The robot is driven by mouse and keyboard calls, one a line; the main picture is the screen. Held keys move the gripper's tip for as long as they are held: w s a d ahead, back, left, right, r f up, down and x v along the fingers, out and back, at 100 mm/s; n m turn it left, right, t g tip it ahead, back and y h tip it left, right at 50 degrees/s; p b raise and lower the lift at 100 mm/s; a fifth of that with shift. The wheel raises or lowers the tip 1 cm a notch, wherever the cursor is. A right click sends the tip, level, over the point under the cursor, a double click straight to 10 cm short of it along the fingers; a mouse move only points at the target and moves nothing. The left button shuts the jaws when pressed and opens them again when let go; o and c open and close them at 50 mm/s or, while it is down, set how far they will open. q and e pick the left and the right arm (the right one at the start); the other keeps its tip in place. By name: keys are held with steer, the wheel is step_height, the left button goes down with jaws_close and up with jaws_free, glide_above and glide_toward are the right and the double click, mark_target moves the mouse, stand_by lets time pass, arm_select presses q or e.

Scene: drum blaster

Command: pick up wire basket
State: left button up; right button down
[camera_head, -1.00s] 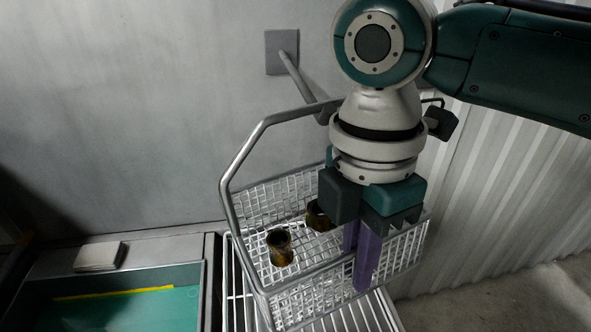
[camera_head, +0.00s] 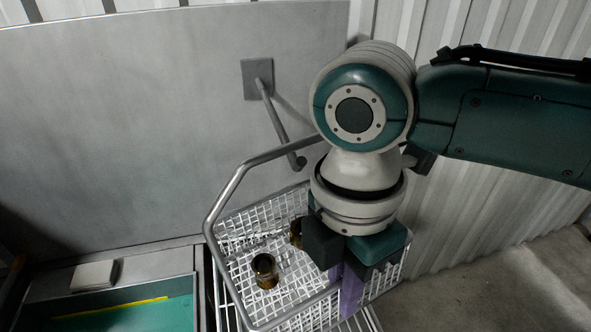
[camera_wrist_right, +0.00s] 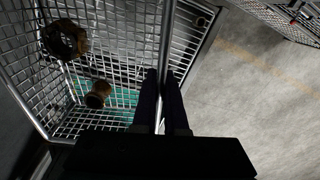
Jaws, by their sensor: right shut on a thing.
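The wire basket (camera_head: 238,233) is a silver mesh basket with a tall tubular handle. It hangs below my right gripper in the head view and fills the left and middle of the right wrist view (camera_wrist_right: 112,58). My right gripper (camera_head: 345,290) has purple fingers shut on the basket's near right rim; in the wrist view the fingers (camera_wrist_right: 168,100) close around a thin metal bar. Two brownish metal cylindrical parts (camera_head: 264,271) lie inside the basket. The second part (camera_head: 296,232) is partly hidden by my gripper. My left gripper is not in view.
A wire rack (camera_head: 358,322) shows under the basket. To the left is a basin (camera_head: 120,312) with a green inside, a yellow strip and a pale block (camera_head: 94,275) on its rim. A wall peg (camera_head: 275,118) sticks out behind. Concrete floor is clear at right.

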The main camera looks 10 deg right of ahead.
steer(key=s+p, duration=1)
steer(key=s, duration=0.5)
steer(key=shift+d, duration=0.2)
steer(key=shift+w+a, duration=0.1)
